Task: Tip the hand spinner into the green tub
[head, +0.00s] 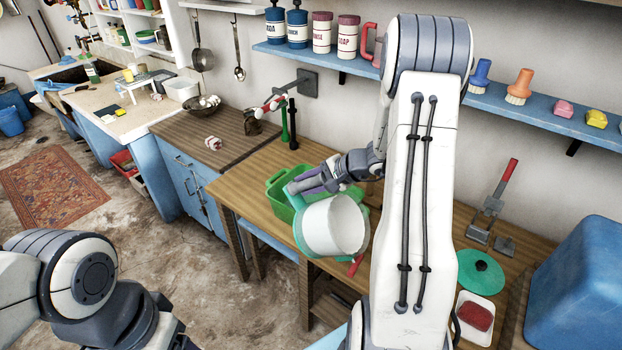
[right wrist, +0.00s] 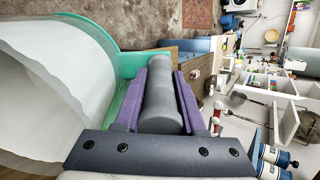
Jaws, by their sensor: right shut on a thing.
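The hand spinner, a white drum (head: 335,226) with a teal outer part, is held up by my right gripper (head: 310,182) and looks tilted over on its side. In the right wrist view my right gripper's purple pads (right wrist: 160,95) close around its thick grey handle (right wrist: 160,95), with the white drum (right wrist: 50,85) and teal rim at left. The green tub (head: 277,190) stands on the wooden table behind and left of the drum, partly hidden by gripper and spinner. What is inside the tub and drum is hidden. My left arm shows at lower left; its gripper is out of view.
A teal lid (head: 481,272), a white tray with a red item (head: 475,318) and a red-handled tool (head: 493,205) lie on the table at right. A big blue container (head: 583,285) stands beyond. Dark and green upright posts (head: 284,122) stand behind the tub.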

